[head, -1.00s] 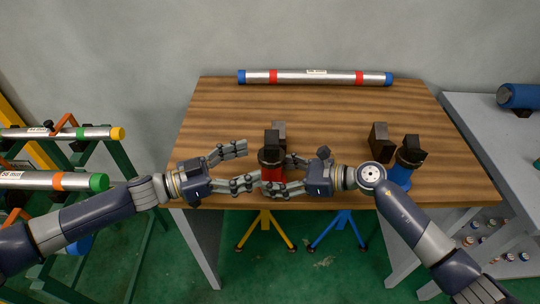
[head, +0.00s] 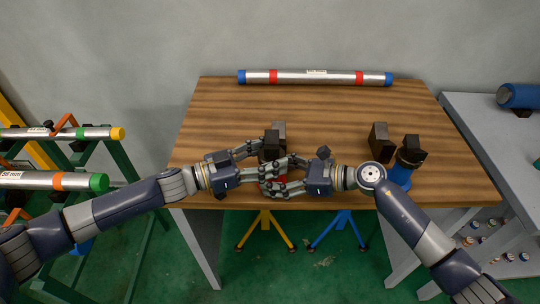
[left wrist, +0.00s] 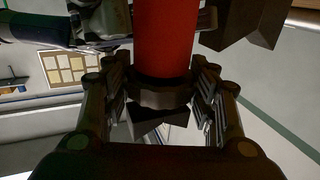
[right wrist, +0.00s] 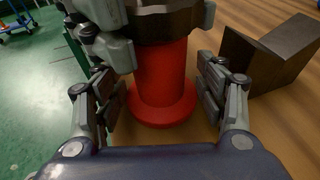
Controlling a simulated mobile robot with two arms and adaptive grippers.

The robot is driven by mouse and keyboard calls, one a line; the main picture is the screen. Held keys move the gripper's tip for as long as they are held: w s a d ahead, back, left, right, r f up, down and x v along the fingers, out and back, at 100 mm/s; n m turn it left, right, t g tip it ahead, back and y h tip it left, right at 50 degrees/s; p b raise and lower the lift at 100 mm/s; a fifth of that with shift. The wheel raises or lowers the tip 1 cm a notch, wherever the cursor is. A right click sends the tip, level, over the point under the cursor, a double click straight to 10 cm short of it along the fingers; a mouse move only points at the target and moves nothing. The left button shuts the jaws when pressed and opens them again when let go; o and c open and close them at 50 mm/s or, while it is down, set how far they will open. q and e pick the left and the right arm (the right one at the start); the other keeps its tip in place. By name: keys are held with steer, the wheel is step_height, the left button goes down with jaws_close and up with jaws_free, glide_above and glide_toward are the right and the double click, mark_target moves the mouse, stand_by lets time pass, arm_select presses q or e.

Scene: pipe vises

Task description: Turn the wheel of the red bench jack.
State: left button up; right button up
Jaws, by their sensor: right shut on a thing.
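The red bench jack (head: 283,181) stands near the front edge of the table, mostly hidden by my grippers in the head view. Its red body and flared foot (right wrist: 163,100) show in the right wrist view. Its dark wheel (left wrist: 162,95) shows in the left wrist view, with the dark V-shaped head beyond it. My right gripper (head: 272,177) is shut on the red body, low down. My left gripper (head: 272,153) is open, higher up, with its fingers on either side of the wheel; whether they touch it is unclear.
A dark block (head: 279,130) stands just behind the jack. A blue jack (head: 400,174) and another dark block (head: 380,142) stand to the right. A silver pipe (head: 315,77) lies along the table's back edge.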

arm_select(q)
steer(key=shift+s+d+n+t, duration=0.1)
steer(key=shift+n+t, duration=0.3)
steer(key=n+t, duration=0.1)
steer(key=t+y, duration=0.1)
steer(key=shift+s+d+n+t+y, duration=0.1)
steer(key=shift+s+n+t+y, duration=0.05)
steer(key=shift+n+t+y, duration=0.2)
steer(key=n+t+y, duration=0.2)
steer(key=shift+d+r+n+t, duration=0.1)
steer(key=shift+d+n+t, duration=0.05)
steer(key=shift+n+t, duration=0.15)
steer(key=shift+r+n+t+y, duration=0.1)
steer(key=shift+n+t+y, duration=0.85)
steer(key=shift+y, duration=0.45)
steer(key=shift+n+t+y, duration=0.9)
steer(key=shift+y, duration=0.45)
steer(key=shift+a+n+y, duration=0.2)
steer(key=shift+n+y, duration=0.2)
steer(key=shift+y, duration=0.2)
steer(key=o, duration=1.1)
steer(key=shift+f, duration=0.2)
